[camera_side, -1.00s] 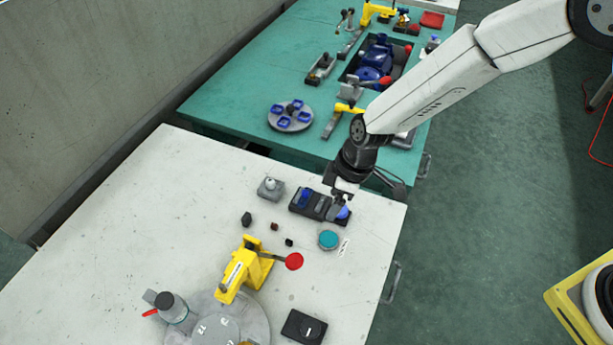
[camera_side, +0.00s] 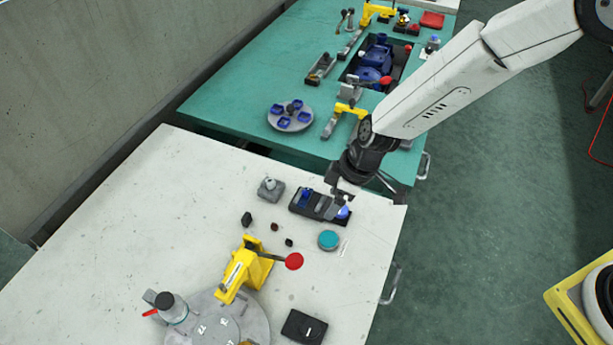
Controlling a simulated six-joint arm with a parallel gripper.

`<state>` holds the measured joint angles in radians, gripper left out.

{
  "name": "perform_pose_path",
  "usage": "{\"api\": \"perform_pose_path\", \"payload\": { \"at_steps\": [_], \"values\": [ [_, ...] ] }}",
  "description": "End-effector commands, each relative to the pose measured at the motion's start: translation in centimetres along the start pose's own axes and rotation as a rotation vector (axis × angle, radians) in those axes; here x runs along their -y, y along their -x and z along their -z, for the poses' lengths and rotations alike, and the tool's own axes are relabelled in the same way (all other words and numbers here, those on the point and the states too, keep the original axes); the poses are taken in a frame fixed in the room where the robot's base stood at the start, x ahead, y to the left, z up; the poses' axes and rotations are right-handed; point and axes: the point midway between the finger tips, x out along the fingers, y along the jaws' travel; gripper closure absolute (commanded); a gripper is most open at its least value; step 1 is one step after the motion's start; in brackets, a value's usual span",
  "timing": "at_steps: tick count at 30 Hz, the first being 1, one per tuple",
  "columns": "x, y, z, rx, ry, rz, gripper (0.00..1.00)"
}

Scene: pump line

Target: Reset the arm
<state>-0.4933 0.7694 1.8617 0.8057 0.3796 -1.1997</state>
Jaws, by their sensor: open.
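My gripper (camera_side: 335,206) is over the right part of a black tray (camera_side: 312,212) on the white table (camera_side: 130,210). The jaws point down and are open. The tray holds a blue part (camera_side: 306,197) in its left end and another blue part (camera_side: 343,212) in its right end, close by my fingertips. I cannot tell whether the fingertips touch that right part. My gripper hides some of the tray's right side.
A teal disc (camera_side: 329,240) and a grey fixture (camera_side: 270,188) flank the tray. A yellow clamp (camera_side: 240,270) with a red knob (camera_side: 294,261) stands in front, near a grey turntable (camera_side: 255,320). The green table (camera_side: 225,95) behind is crowded.

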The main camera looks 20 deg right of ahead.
Motion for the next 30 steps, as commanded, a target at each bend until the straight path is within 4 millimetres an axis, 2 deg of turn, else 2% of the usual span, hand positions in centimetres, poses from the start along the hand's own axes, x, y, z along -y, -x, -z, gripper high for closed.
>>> {"api": "perform_pose_path", "payload": {
  "at_steps": [5,11,21,30],
  "values": [
    [-0.8,1.5,-0.8,0.005,-0.046,-0.018,0.17],
    [-2.7,5.4,-3.6,0.019,-0.173,-0.068,0.17],
    [-5.0,13.4,-11.3,0.041,-0.48,-0.196,0.17],
    [-4.7,18.8,-18.6,0.038,-0.745,-0.319,0.17]
  ]
}}
